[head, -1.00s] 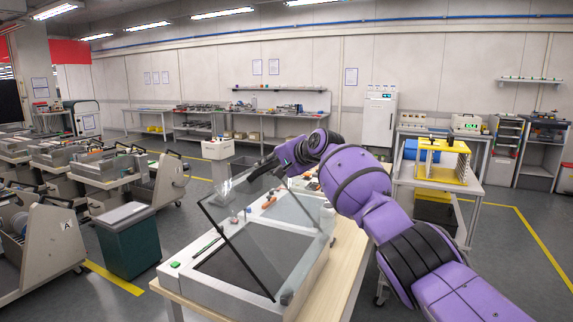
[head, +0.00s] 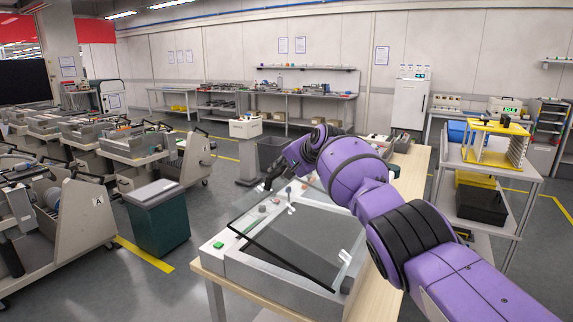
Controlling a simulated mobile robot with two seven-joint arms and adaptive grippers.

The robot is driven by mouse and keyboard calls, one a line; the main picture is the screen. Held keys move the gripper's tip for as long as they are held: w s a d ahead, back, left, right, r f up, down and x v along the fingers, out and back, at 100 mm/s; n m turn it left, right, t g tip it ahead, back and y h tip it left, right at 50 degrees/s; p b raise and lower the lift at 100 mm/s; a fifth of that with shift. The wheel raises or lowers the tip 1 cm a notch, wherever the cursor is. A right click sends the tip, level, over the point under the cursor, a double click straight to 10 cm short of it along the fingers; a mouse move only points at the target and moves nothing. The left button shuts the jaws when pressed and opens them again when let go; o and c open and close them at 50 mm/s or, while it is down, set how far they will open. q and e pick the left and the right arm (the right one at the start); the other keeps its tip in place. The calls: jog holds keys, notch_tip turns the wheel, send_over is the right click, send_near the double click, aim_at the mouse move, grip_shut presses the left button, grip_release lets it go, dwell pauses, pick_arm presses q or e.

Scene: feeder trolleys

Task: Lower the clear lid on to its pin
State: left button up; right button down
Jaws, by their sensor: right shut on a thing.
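The clear lid (head: 262,212) is a see-through panel with dark edges. It is tilted over a pale grey machine box (head: 236,262) on the bench, raised at its left side and low at its front right. My right gripper (head: 270,183), on the purple arm, is shut on the lid's raised far edge; the fingers are small and partly hidden by the wrist. Small pale fittings show through and beside the lid, and I cannot tell which is the pin. My left gripper is not in view.
The box stands on a wooden-topped bench (head: 385,290). A green bin (head: 160,225) and feeder trolleys (head: 75,215) stand to the left. A white cart with a yellow rack (head: 497,145) stands to the right.

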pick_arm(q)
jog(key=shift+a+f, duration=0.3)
pick_arm(e)
jog(key=shift+w+a+r, duration=0.4)
jog(key=shift+w+a, duration=0.05)
jog(key=shift+a, duration=0.2)
jog(key=c, duration=1.7)
grip_release()
jog(key=shift+c, duration=0.2)
jog(key=shift+o, duration=0.5)
jog(key=shift+w+a+f, duration=0.15)
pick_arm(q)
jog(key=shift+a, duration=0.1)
pick_arm(e)
jog(key=shift+f, duration=0.15)
jog(key=shift+d, duration=0.2)
jog(key=v, duration=1.1)
jog(key=shift+s, duration=0.5)
